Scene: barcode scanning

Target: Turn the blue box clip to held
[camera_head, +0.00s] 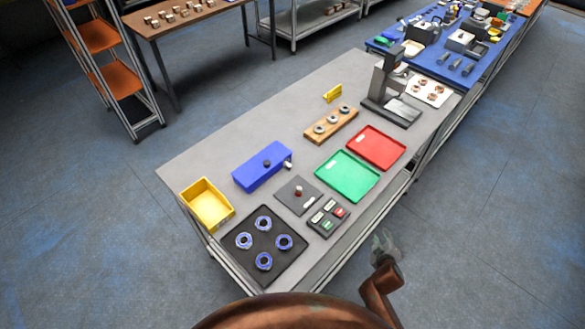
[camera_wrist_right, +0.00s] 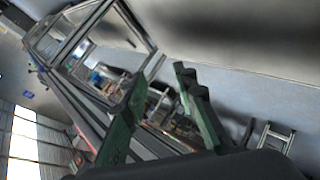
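The blue box (camera_head: 255,175) sits on the grey workbench (camera_head: 225,147), behind the black tray of rings. It has a dark round knob on top and a small pale piece at its right end. I cannot tell at this size which way a clip on it is turned. My right gripper (camera_head: 384,241) hangs beyond the bench's front edge, at lower right, well apart from the blue box. In the right wrist view the two green fingers of this gripper (camera_wrist_right: 160,76) stand apart with nothing between them. My left gripper is not in view.
On the bench are a yellow bin (camera_head: 221,213), a black tray (camera_head: 281,224) with several blue-rimmed rings, a dark plate (camera_head: 285,197), a button panel (camera_head: 327,217), green (camera_head: 348,176) and red (camera_head: 377,147) trays, a wooden ring block (camera_head: 331,127) and a grey stand (camera_head: 397,112).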

